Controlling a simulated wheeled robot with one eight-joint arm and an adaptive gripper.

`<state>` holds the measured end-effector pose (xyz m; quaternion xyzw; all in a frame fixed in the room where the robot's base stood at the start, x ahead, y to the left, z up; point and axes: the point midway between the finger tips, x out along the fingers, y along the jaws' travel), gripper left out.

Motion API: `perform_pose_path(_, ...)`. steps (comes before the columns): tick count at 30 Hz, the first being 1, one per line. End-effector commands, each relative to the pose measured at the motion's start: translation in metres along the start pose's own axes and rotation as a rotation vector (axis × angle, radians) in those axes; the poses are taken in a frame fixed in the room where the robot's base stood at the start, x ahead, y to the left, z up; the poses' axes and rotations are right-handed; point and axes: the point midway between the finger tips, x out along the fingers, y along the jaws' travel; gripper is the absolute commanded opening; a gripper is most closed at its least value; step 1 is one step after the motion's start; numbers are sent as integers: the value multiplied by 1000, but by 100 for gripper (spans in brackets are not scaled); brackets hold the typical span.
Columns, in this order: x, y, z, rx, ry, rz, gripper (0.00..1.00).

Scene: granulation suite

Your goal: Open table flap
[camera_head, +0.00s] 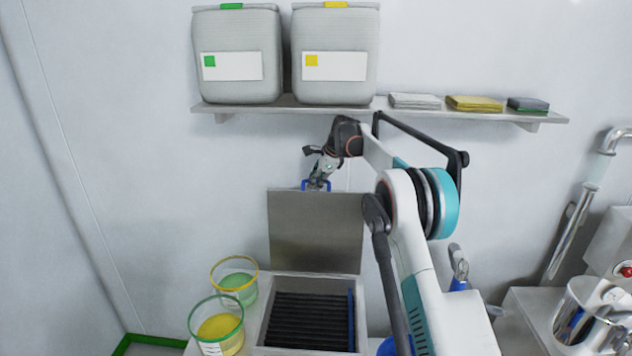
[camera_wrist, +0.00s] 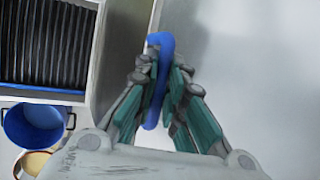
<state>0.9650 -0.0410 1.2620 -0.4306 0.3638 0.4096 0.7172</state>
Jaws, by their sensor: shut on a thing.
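The table flap (camera_head: 315,235) is a plain grey metal panel. It stands raised, roughly upright, at the back of an open compartment with a black slatted inside (camera_head: 308,322). A blue handle (camera_wrist: 160,40) sits at the flap's top edge. My gripper (camera_head: 318,180) is at that top edge, shut on the blue handle. In the wrist view the green-padded fingers close around the handle from both sides. The fingers partly hide the handle in both views.
Two clear tubs, a green-rimmed one (camera_head: 216,328) and a yellow-rimmed one (camera_head: 234,280), stand left of the compartment. A wall shelf (camera_head: 380,108) with two large canisters and folded cloths is above my gripper. A blue pot (camera_wrist: 36,124) shows in the wrist view.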

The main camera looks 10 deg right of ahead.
Motion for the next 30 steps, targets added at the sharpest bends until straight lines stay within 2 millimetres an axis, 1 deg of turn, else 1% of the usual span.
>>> perform_pose_path(1, 3, 2, -2, -2, 3, 3, 0)
perform_pose_path(6, 3, 2, -2, -2, 4, 4, 0)
perform_pose_path(7, 3, 2, -2, -1, 4, 4, 15)
perform_pose_path(8, 3, 2, -2, -1, 4, 4, 22)
perform_pose_path(9, 3, 2, -2, -1, 4, 4, 31)
perform_pose_path(20, 1, 1, -2, 0, 2, 2, 31)
perform_pose_path(23, -4, 1, -2, 0, 3, 2, 31)
perform_pose_path(25, -12, 1, -3, 0, 4, 3, 31)
perform_pose_path(30, -21, 14, -18, 2, 3, 2, 31)
